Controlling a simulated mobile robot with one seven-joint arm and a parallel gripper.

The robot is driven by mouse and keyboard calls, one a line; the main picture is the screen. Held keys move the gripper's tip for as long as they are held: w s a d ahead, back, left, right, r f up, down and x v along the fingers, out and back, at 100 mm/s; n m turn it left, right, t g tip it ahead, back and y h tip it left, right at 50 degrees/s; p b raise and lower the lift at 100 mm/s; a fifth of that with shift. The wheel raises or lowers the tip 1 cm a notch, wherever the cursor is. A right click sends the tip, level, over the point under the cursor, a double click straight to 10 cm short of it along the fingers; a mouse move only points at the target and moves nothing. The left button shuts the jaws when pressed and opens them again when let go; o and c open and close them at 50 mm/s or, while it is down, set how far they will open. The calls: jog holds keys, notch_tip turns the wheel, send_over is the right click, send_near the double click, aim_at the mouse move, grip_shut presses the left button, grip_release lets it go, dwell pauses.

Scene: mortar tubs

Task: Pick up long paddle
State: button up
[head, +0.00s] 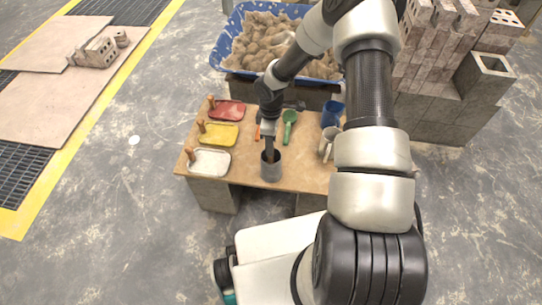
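My gripper (268,133) points down right above the cup, in line with the shaft. The fingers are small and dark, so I cannot tell whether they are around the shaft or just above it. The lower end of the shaft is hidden inside the cup.
Red (228,110), yellow (219,134) and white (210,162) trays with wooden handles lie left of the cup. A green scoop (289,123), a blue cup (333,112) and a pale mug (328,140) stand right.

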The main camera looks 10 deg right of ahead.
jog(key=shift+f, duration=0.3)
jog(key=shift+c, duration=0.3)
grip_shut()
jog(key=shift+r, duration=0.1)
